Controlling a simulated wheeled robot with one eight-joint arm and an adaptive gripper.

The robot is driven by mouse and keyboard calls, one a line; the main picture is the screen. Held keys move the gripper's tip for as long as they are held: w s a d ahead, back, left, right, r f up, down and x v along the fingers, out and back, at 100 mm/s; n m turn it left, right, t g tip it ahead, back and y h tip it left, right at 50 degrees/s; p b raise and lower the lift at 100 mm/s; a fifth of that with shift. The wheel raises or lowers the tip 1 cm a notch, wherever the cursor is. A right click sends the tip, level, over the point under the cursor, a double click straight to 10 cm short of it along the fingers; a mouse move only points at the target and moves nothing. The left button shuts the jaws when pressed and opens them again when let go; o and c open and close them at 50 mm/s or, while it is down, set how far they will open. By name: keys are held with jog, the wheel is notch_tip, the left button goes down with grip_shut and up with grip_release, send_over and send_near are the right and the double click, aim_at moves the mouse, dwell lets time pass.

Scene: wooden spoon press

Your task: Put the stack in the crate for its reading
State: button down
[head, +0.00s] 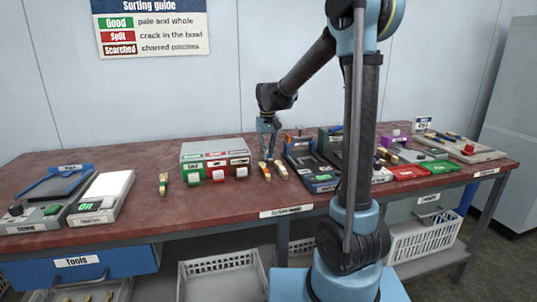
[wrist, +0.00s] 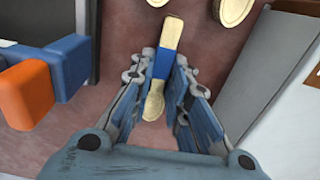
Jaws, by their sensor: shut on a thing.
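My gripper (head: 268,153) is low over the table's middle, beside a labelled box. In the wrist view its fingers (wrist: 164,68) are closed around a pale wooden spoon (wrist: 168,32) with a blue band (wrist: 164,63). Whether this piece is one spoon or a stack cannot be told. Two pale spoon ends (wrist: 234,10) lie beyond it. In the head view, pale pieces (head: 281,171) lie just below my gripper. A white crate (head: 222,262) stands under the table at the middle, and another (head: 425,240) stands at the right.
A grey box (head: 212,152) with green and red label blocks stands left of my gripper. A dark device (head: 318,181) stands close on its right. Red (head: 408,172) and green (head: 440,167) trays lie farther right. A sorting guide (head: 152,28) hangs on the wall. Bare table lies at front middle.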

jog(key=c, duration=1.5)
grip_release()
